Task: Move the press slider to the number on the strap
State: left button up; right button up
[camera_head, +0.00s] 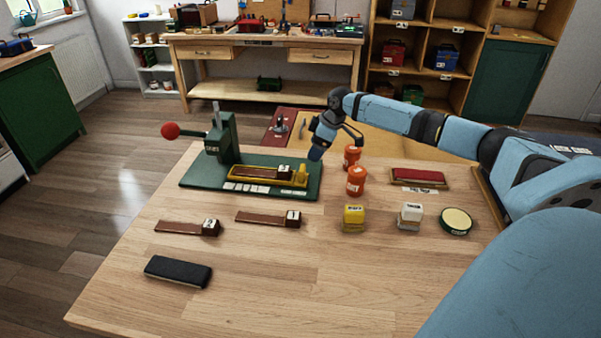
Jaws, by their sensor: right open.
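The green press (222,138) stands on a green base plate (200,182) at the back left of the table, with a red-knobbed lever pointing left. A yellow holder (240,179) on the plate carries a brown strap (262,173) with a small white number label, too small to read. A yellow block (300,178), which looks like the slider, sits at the holder's right end. Pale number tags line the plate's front edge. My right gripper (316,154) is open and points down near the plate's back right corner, apart from the block. My left gripper is not in view.
Two brown straps (187,227) (268,217) lie in front of the press, with a black bar (178,271) nearer. Orange jars (356,181) stand close to my right gripper. Yellow (353,218) and white (410,216) bottles, a round tin (455,221) and a red pad (417,177) lie right. The front middle is clear.

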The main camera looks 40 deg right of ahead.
aim_at(266, 174)
jog(key=x, duration=1)
jog(key=shift+w+a+f, duration=0.1)
jog(key=shift+f, duration=0.25)
jog(key=c, duration=1.3)
jog(key=w+a, duration=0.2)
jog(key=w, duration=0.1)
jog(key=w+a+b, duration=0.1)
jog(key=w+a, duration=0.4)
jog(key=shift+w+b, duration=0.3)
jog(key=shift+w, duration=0.05)
jog(key=o, duration=1.3)
